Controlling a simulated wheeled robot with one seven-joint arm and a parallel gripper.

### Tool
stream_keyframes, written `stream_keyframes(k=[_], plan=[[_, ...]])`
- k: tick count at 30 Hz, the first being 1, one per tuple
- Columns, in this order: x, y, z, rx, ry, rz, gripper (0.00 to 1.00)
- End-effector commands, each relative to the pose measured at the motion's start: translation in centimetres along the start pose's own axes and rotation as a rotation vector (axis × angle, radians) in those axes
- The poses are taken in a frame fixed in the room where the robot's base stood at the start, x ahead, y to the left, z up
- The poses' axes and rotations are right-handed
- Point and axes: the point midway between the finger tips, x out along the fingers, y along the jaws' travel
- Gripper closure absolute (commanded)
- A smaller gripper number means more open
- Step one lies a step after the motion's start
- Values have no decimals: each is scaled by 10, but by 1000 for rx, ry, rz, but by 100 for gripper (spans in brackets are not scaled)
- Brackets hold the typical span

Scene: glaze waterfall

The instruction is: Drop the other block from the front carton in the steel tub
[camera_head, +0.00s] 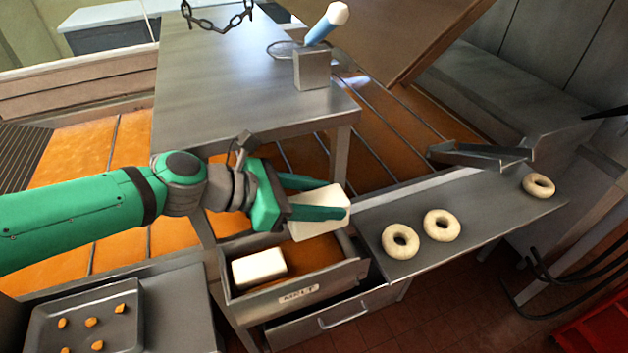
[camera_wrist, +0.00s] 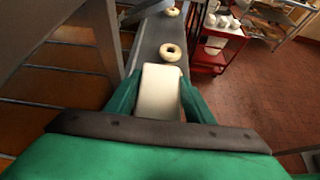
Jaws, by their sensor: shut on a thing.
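My gripper (camera_head: 325,205) is shut on a white block (camera_head: 334,198). The block is held tilted above the right part of an open steel tub (camera_head: 298,293) with a small label on its front. The wrist view shows the held block (camera_wrist: 158,92) between the green fingers. Another white block (camera_head: 259,268) lies inside the tub at its left, apart from the held one. The tub's floor looks orange-brown. I cannot make out a carton for certain.
A steel shelf right of the tub bears ring doughnuts (camera_head: 401,241), (camera_head: 442,225), (camera_head: 538,185). A tray (camera_head: 85,320) with small orange pieces is at lower left. A steel table (camera_head: 240,80) stands behind, bearing a steel block (camera_head: 312,69) with a blue-handled tool.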

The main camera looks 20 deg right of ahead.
Motion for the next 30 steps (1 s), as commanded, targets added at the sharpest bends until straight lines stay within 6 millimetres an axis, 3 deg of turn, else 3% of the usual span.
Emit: stream_keyframes(k=[11, 30], plan=[[2, 0, -4, -1, -1, 2, 100], [27, 0, -48, -1, -1, -1, 100]])
